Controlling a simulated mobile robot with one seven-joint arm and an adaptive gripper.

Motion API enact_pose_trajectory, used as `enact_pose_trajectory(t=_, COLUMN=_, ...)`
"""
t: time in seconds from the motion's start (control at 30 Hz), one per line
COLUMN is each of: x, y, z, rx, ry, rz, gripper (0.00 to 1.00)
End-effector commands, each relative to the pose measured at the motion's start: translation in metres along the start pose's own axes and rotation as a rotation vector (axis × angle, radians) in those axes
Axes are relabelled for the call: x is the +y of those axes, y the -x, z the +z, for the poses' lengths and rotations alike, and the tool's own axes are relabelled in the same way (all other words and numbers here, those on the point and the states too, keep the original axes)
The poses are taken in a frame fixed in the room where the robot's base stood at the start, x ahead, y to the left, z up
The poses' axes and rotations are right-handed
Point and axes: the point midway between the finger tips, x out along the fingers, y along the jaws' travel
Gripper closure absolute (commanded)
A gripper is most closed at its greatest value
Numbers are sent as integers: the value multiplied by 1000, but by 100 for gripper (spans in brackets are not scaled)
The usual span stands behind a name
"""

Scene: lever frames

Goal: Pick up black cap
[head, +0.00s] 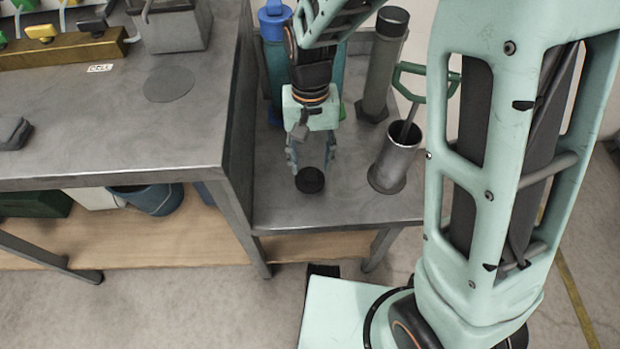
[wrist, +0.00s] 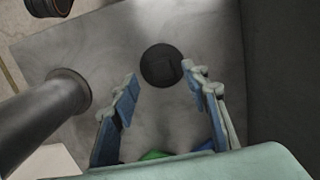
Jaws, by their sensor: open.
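The black cap (head: 310,180) is a small round dark disc lying on the lower metal table near its front. It also shows in the wrist view (wrist: 161,65), just beyond my fingertips and between their lines. My gripper (head: 310,166) points down at the cap, its fingers spread and empty. In the wrist view my gripper (wrist: 160,78) has blue-grey pads apart, the right fingertip close to the cap's right edge. I cannot tell exactly how high the fingertips are above the table.
A grey metal cup (head: 392,165) holding a green-handled tool (head: 412,82) stands right of my gripper. A tall grey cylinder (head: 383,68) and a blue bottle (head: 274,24) stand behind. The higher workbench (head: 110,130) rises on the left.

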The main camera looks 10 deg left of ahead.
Motion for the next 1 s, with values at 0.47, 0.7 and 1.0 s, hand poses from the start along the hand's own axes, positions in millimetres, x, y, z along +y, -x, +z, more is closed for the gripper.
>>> enact_pose_trajectory(t=0.47, x=-2, y=-38, z=-2, rx=0, ry=-1, rz=0, gripper=58)
enact_pose_trajectory(t=0.7, x=-2, y=-37, z=-2, rx=0, ry=-1, rz=0, gripper=84)
enact_pose_trajectory(t=1.0, x=-2, y=-37, z=-3, rx=0, ry=0, rz=0, gripper=100)
